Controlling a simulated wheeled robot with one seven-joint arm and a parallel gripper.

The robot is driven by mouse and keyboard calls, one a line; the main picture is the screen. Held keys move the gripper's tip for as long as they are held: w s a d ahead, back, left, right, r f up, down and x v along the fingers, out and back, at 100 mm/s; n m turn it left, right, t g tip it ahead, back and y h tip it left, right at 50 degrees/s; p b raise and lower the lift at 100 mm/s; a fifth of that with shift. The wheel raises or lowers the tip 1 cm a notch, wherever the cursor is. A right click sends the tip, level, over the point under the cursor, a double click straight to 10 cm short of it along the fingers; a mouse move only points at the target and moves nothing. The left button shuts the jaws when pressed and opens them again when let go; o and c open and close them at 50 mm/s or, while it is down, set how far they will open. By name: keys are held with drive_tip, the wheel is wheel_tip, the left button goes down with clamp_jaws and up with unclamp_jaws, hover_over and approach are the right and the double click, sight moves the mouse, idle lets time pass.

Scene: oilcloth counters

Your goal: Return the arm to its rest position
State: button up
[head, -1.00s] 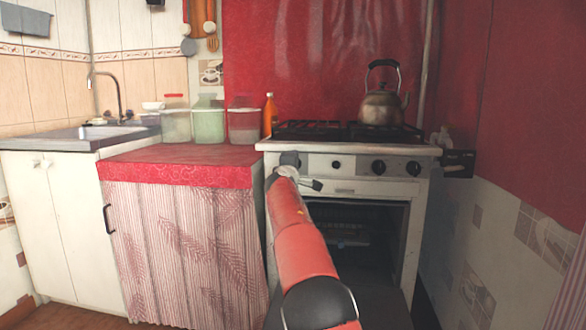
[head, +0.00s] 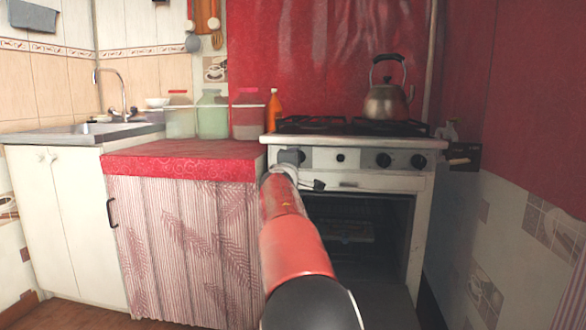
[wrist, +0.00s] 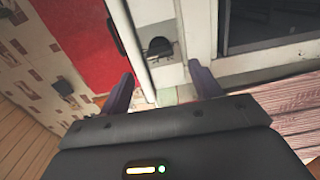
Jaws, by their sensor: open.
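My red arm (head: 297,245) reaches forward from the bottom of the head view toward the front of the white stove (head: 352,160). My gripper (wrist: 162,90) shows in the wrist view with its two dark fingers spread apart and nothing between them. Behind the fingers, the wrist view shows part of the stove front with a dark knob (wrist: 159,47). In the head view the gripper is small and mostly hidden behind the arm, near the left end of the stove's control panel. I cannot tell its exact distance from the panel.
The oven (head: 350,235) below the panel is open and dark inside. A metal kettle (head: 386,101) stands on the hob. An orange bottle (head: 274,112) and lidded containers (head: 212,117) stand on the red oilcloth counter (head: 180,162). A sink (head: 100,128) is at left.

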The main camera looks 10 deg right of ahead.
drive_tip(key=shift+s, duration=0.1)
drive_tip(key=s+d+f+m+g, duration=0.3)
drive_tip(key=s+d+m, duration=0.2)
drive_tip(key=s+d, duration=0.3)
drive_tip(key=s+d+f+m+g, duration=0.3)
drive_tip(key=s+d+m, duration=0.15)
drive_tip(key=s, duration=0.65)
drive_tip(key=s+a+f+m+g+y, duration=0.25)
drive_tip(key=s+f, duration=0.35)
drive_tip(key=s, duration=0.5)
drive_tip(key=s+a+f+m+g+y, duration=0.1)
drive_tip(key=s+a+f, duration=0.4)
drive_tip(key=s, duration=0.6)
drive_tip(key=s+a+f+m+g+y, duration=0.1)
drive_tip(key=s+a+f+g+y, duration=0.1)
drive_tip(key=s+f, duration=0.7)
wheel_tip(320, 180, up, 15)
drive_tip(key=s+p, duration=0.2)
drive_tip(key=p, duration=1.1)
drive_tip(key=shift+s+a+p, duration=0.25)
drive_tip(key=shift+s+p, duration=0.1)
